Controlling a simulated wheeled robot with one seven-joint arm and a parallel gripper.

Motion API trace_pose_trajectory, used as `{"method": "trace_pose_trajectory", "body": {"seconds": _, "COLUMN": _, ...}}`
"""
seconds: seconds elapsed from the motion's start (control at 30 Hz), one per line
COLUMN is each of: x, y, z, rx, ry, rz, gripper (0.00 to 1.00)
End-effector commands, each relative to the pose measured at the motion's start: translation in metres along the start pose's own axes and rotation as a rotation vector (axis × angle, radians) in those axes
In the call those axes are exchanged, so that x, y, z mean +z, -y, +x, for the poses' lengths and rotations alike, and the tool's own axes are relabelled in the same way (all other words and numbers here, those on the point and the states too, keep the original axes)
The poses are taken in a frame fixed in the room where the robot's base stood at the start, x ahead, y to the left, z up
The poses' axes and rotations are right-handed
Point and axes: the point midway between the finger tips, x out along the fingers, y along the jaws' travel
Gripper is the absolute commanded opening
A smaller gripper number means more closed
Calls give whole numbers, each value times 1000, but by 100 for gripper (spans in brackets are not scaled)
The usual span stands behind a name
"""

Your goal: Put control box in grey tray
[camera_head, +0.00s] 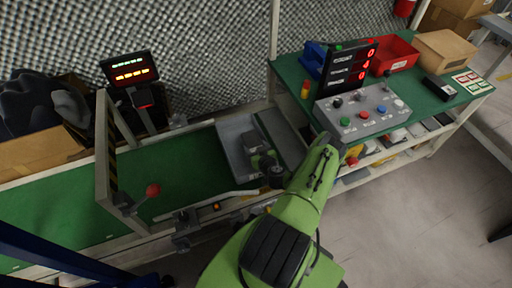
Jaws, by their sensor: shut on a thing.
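The grey tray (229,147) lies at the right end of the green conveyor, beside the table.
The green table holds a grey button panel (362,110), a black display with red digits (347,68), a red bin (397,54), a blue bin (314,57), a cardboard box (445,51) and a black box (438,88). A striped frame (106,150) spans the conveyor at left.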

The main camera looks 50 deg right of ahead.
Motion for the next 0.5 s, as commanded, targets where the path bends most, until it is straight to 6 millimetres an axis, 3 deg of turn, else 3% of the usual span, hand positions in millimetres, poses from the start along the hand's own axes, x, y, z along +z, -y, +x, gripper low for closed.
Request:
{"method": "trace_pose_trajectory", "body": {"seconds": 0.1, "x": 0, "y": 0, "z": 0, "rx": 0, "ry": 0, "rz": 0, "gripper": 85}}
{"method": "trace_pose_trajectory", "body": {"seconds": 0.37, "x": -1, "y": 0, "z": 0, "rx": 0, "ry": 0, "rz": 0, "gripper": 85}}
{"method": "trace_pose_trajectory", "body": {"seconds": 0.5, "x": -12, "y": 0, "z": -11, "rx": 0, "ry": 4, "rz": 4, "gripper": 85}}
